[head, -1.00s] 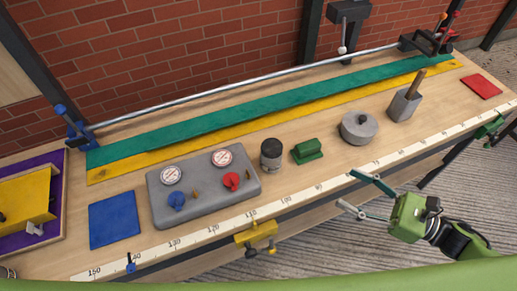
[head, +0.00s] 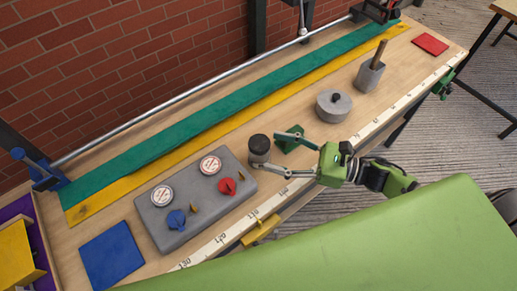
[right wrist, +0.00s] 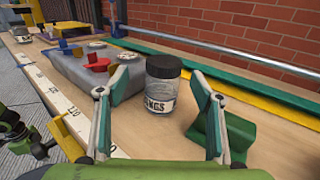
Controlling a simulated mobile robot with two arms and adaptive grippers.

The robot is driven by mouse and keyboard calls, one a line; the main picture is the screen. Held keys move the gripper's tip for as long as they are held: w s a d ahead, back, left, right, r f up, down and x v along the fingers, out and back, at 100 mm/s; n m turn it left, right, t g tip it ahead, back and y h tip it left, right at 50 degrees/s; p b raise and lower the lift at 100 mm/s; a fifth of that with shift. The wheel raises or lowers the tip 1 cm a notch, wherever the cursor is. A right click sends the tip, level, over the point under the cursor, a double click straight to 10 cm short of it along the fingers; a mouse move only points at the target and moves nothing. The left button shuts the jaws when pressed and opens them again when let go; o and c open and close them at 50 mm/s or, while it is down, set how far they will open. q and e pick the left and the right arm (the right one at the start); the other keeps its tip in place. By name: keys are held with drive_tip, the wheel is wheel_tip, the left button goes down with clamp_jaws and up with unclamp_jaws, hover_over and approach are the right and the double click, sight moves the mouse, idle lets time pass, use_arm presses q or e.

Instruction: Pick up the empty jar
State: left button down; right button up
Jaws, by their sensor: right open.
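The jar (head: 259,150) has a black lid and a clear, labelled body. It stands upright on the workbench, beside the grey gauge panel. In the right wrist view the jar (right wrist: 162,84) is centred between my right gripper's fingers, a little beyond their tips, and its label partly reads "NGS". My right gripper (head: 286,154) is open, reaching in from the right over the bench's front edge; its fingers also show in the right wrist view (right wrist: 160,92). I cannot tell whether a finger touches the jar. My left gripper is not in view.
A green block (head: 291,144) sits close by the right gripper's far finger. The grey panel (head: 203,222) with gauges and knobs is left of the jar. Green and yellow strips run behind.

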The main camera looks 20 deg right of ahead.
sight(259, 145)
drive_tip(key=shift+w+a, duration=0.25)
drive_tip(key=shift+a, duration=0.05)
drive_tip(key=p+x, duration=0.1)
drive_tip(key=x, duration=0.1)
drive_tip(key=p+x, duration=0.1)
drive_tip(key=x, duration=0.1)
drive_tip(key=shift+w+d+r, duration=0.1)
drive_tip(key=shift+w+d, duration=0.05)
drive_tip(key=shift+w, duration=0.15)
drive_tip(key=shift+w+a, duration=0.2)
drive_tip(key=shift+a, duration=0.2)
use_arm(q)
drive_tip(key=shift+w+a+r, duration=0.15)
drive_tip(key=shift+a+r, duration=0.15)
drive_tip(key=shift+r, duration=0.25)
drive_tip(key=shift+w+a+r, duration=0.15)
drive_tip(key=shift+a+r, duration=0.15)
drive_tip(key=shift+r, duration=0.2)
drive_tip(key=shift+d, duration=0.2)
use_arm(e)
drive_tip(key=c, duration=1.2)
